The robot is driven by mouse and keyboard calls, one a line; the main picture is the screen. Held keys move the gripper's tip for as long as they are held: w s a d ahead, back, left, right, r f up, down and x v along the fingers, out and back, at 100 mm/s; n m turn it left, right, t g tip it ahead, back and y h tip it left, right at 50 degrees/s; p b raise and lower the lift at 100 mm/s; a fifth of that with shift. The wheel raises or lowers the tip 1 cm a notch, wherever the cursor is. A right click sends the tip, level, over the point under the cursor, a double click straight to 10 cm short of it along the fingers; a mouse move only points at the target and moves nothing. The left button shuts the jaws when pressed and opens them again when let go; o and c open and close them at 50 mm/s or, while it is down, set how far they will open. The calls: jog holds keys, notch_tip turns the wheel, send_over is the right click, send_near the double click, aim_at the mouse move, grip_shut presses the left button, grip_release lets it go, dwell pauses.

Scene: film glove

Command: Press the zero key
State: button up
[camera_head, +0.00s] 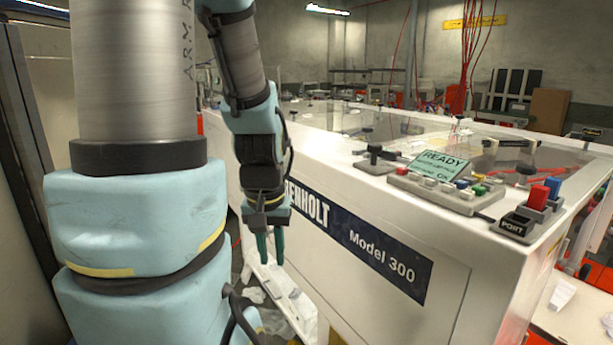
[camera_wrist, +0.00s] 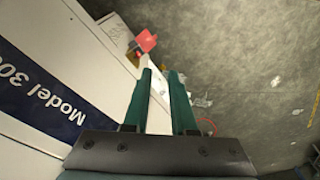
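A grey control panel (camera_head: 398,183) sits on the top of the white Model 300 machine, near its front edge. It has a green display (camera_head: 440,165) reading READY and small coloured keys (camera_head: 472,184) in white, blue, yellow, green and red. The key markings are too small to read, so I cannot tell which one is zero. My gripper (camera_head: 270,260) hangs pointing down in front of the machine's side, left of the panel and below its top. In the wrist view my gripper (camera_wrist: 160,72) shows two green fingers apart with nothing between them. The panel is not in the wrist view.
The white machine (camera_head: 455,300) fills the right side, its top edge above my gripper. A dark knob (camera_head: 375,155) stands left of the panel. A block marked PORT (camera_head: 513,226) and red and blue blocks (camera_head: 540,196) stand right of it. Litter lies on the floor below.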

grip_shut()
dwell(0.8)
